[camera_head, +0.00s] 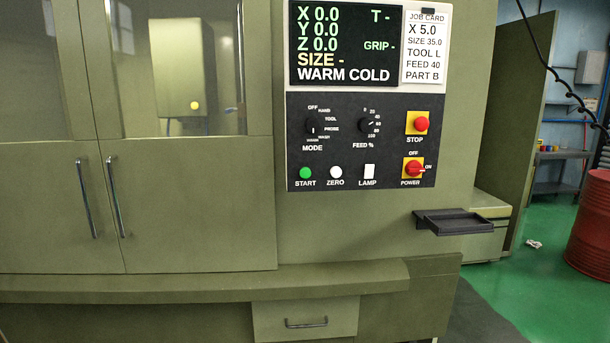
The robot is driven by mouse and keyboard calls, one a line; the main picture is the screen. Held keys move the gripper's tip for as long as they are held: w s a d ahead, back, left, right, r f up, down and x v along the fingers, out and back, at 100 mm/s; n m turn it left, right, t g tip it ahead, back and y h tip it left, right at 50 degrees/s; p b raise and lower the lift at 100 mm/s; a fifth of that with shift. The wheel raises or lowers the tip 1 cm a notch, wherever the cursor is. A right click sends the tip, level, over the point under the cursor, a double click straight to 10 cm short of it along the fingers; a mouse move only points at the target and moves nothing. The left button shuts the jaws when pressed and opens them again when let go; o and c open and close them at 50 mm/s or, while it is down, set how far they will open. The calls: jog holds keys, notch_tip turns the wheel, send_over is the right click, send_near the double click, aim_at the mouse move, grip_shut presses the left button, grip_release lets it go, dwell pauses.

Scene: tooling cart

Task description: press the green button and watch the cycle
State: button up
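The green START button (305,173) sits at the lower left of the black control panel (345,180) on the olive machine. A white ZERO button (336,172) and a white LAMP switch (369,171) are to its right. The screen (335,45) above reads X 0.0, Y 0.0, Z 0.0, T -, GRIP -, SIZE - and WARM COLD. Behind the window of the closed double doors (180,205), a boxy unit (180,60) with a yellow dot shows. My gripper is not in view.
The panel also has a MODE knob (313,127), a FEED knob (366,125), a red STOP button (421,123) and a red POWER switch (413,169). A dark tray (455,222) juts out below right. A red drum (592,225) stands at far right on green floor.

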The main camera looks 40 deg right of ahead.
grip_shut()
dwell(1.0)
